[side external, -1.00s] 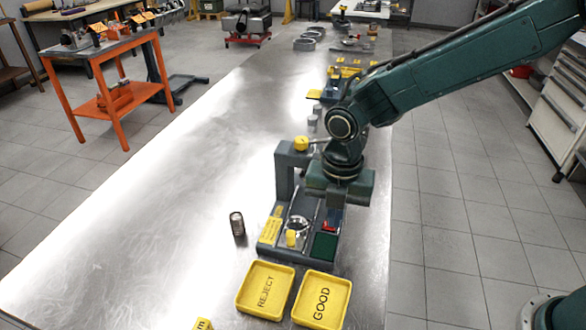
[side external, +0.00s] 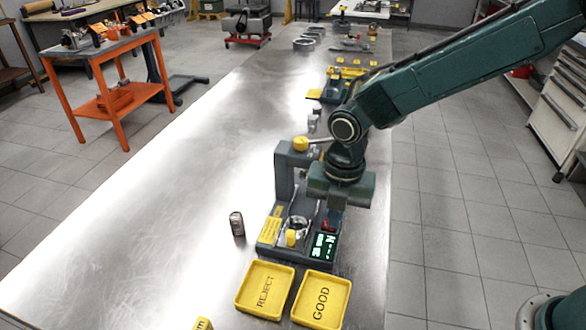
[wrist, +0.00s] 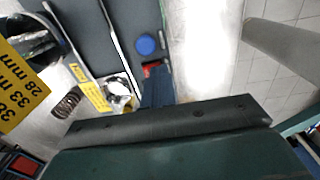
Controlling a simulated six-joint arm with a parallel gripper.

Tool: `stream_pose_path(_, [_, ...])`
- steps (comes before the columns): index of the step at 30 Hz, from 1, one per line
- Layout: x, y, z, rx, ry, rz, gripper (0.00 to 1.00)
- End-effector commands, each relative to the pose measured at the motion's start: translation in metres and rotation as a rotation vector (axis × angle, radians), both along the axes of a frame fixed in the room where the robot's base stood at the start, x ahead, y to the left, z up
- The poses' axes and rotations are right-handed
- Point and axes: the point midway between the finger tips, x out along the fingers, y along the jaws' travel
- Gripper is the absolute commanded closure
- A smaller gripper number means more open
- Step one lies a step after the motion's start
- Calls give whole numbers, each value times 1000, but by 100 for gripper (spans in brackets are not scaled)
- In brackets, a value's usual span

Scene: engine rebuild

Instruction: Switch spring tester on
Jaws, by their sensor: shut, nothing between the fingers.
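The spring tester (side external: 284,185) stands on the metal table, a grey press frame with a yellow-knobbed lever (side external: 300,143). Its display (side external: 324,246) is lit with pale characters on dark green. The red switch (side external: 329,226) sits just behind the display and also shows in the wrist view (wrist: 152,67). My gripper (side external: 333,214) is shut and empty, pointing down with its tips at the red switch. In the wrist view, the fingers (wrist: 157,90) partly cover the switch; I cannot tell whether they touch it.
A dark spring (side external: 237,224) stands left of the tester. Yellow REJECT (side external: 246,306) and GOOD (side external: 302,318) trays lie in front of it. A blue button (wrist: 147,44) shows near the switch in the wrist view. The table's left side is clear.

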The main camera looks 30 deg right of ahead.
Motion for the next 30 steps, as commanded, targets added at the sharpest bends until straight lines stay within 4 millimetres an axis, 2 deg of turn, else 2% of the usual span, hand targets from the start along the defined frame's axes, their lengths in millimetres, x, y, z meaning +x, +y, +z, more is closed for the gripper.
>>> stream_pose_path(1, [-6,-7,-13,-22,29,-11,100])
stream_pose_path(30, [7,9,-8,-11,22,0,100])
